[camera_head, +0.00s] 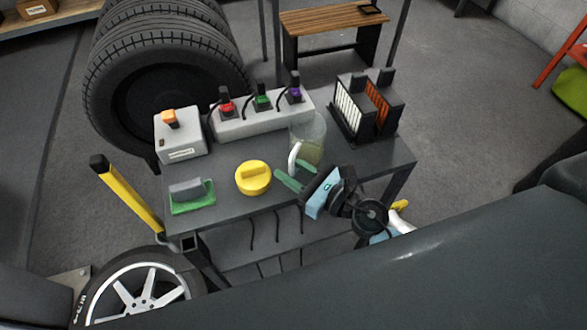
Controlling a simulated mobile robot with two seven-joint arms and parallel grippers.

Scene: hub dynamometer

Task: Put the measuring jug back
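The measuring jug (311,131) is clear, with some pale yellowish liquid low in it. It stands upright on the grey cart top, in front of the white block with coloured plugs. Its white handle (294,156) faces front left. My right gripper (289,168) reaches in from the lower right, with green fingers spread apart close to the handle. The handle's lower end seems to lie at the gap between the fingers; I cannot tell whether they touch it. My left gripper is not in view.
On the cart top (228,205) are a yellow round cap (253,177), a green brush-like tool (192,195), a white box with an orange switch (180,136), a plug block (262,118) and a dark rack (366,106). A yellow bar (128,195) rises at the left corner.

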